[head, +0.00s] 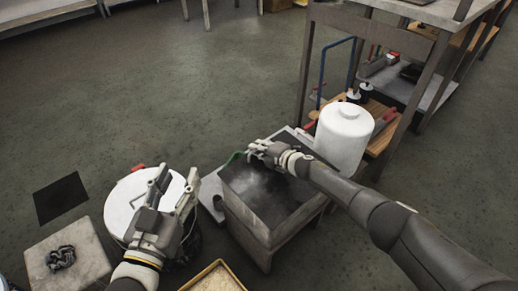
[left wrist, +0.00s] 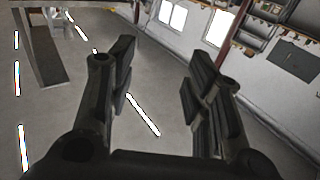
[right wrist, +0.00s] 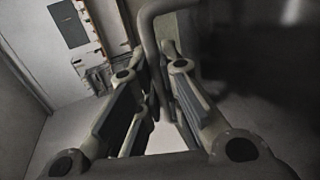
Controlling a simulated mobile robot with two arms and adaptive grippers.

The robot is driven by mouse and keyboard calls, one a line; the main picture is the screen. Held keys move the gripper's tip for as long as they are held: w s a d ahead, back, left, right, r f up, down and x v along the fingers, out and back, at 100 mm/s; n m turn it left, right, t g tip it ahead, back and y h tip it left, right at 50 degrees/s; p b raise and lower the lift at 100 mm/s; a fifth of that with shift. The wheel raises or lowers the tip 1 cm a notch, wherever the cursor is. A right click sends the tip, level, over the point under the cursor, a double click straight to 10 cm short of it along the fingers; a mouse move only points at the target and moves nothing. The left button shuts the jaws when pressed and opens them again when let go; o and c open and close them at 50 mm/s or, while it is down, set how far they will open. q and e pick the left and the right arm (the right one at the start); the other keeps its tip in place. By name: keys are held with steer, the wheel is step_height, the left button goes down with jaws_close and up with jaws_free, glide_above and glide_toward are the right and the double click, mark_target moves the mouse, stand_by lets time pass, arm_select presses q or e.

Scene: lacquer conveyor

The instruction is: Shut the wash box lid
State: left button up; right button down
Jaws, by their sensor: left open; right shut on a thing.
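The wash box (head: 246,222) is a grey, squarish box in the lower middle of the head view. Its top shows a dark face with a pale glossy patch (head: 262,186); I cannot tell how far the lid stands open. My right gripper (head: 258,152) is at the far left edge of the box top. In the right wrist view a curved grey bar (right wrist: 148,30) runs between its fingers (right wrist: 153,88), and the gripper is shut on it. My left gripper (head: 174,180) is open and empty above a white round drum top (head: 122,208); its spread fingers show in the left wrist view (left wrist: 160,75).
A white jug (head: 343,140) stands right of the box, close to my right forearm. A metal-framed bench (head: 385,40) is behind it. A pale block (head: 82,262) and a wooden-edged tray (head: 190,287) are at the front.

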step_height(320, 180, down, 2)
steer(key=shift+s+d+f+b, duration=0.1)
steer(key=shift+s+b, duration=0.05)
steer(key=shift+b, duration=0.45)
arm_select(q)
step_height(320, 180, up, 8)
steer(key=s+t+h, duration=0.1)
steer(key=s+t, duration=0.1)
steer(key=t, duration=0.2)
steer(key=shift+d+f+t+h, duration=0.2)
steer(key=shift+d+t+h, duration=0.1)
steer(key=shift+t+h, duration=0.1)
arm_select(e)
steer(key=shift+f, duration=0.1)
steer(key=c, duration=1.6)
jaws_free()
steer(key=shift+d, duration=0.1)
steer(key=shift+o, duration=0.2)
steer(key=shift+r, duration=0.2)
steer(key=shift+v, duration=1.7)
arm_select(q)
steer(key=shift+w, duration=0.1)
arm_select(e)
steer(key=shift+v, duration=4.2)
